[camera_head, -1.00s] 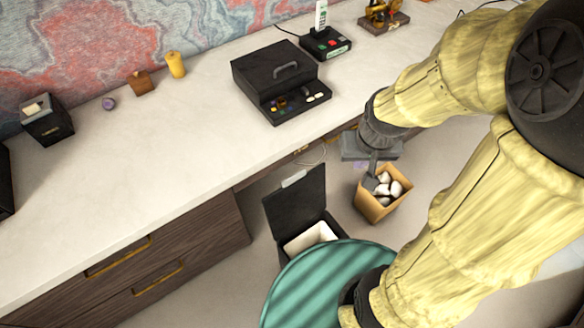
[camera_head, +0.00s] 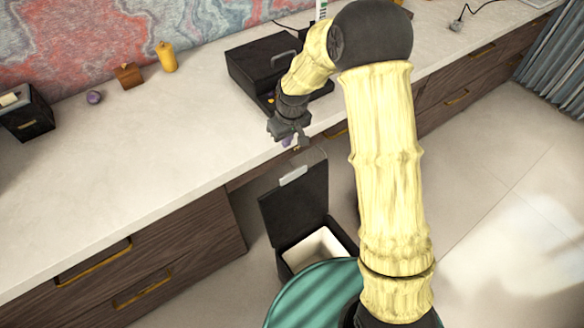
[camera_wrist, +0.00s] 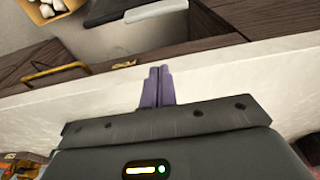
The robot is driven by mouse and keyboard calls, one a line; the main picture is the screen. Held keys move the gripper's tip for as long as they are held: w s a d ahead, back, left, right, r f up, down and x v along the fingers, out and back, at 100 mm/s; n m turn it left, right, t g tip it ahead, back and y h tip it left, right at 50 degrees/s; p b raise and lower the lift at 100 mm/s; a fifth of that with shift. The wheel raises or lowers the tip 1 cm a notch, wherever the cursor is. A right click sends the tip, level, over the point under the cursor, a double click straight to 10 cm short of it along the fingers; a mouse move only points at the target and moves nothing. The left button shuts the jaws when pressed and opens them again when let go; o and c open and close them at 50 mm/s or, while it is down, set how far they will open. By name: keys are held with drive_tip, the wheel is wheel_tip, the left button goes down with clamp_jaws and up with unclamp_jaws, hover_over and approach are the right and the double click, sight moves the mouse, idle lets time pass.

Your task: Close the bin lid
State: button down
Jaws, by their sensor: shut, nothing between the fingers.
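The bin (camera_head: 318,245) is a dark box with a white inside, on the floor in front of the desk. Its dark lid (camera_head: 295,208) stands open, raised upright on the desk side, with a light grey tab (camera_head: 293,175) at its top edge. My gripper (camera_head: 296,142) is above the lid, near the desk's front edge, apart from the lid. In the wrist view its purple fingers (camera_wrist: 157,84) are together and empty, over the desk's edge. Part of the lid (camera_wrist: 103,10) and its pale tab (camera_wrist: 155,11) show at the top there.
The white desk top (camera_head: 150,150) with wooden drawers (camera_head: 130,265) runs behind the bin. A black box with a handle (camera_head: 262,62) stands on it near my arm. Floor at right is clear.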

wheel_tip(320, 180, down, 10)
drive_tip(key=w, duration=0.1)
drive_tip(key=s, duration=0.1)
drive_tip(key=s+d+r, duration=0.1)
drive_tip(key=s, duration=0.1)
drive_tip(key=shift+d, duration=0.2)
idle(0.4)
idle(0.4)
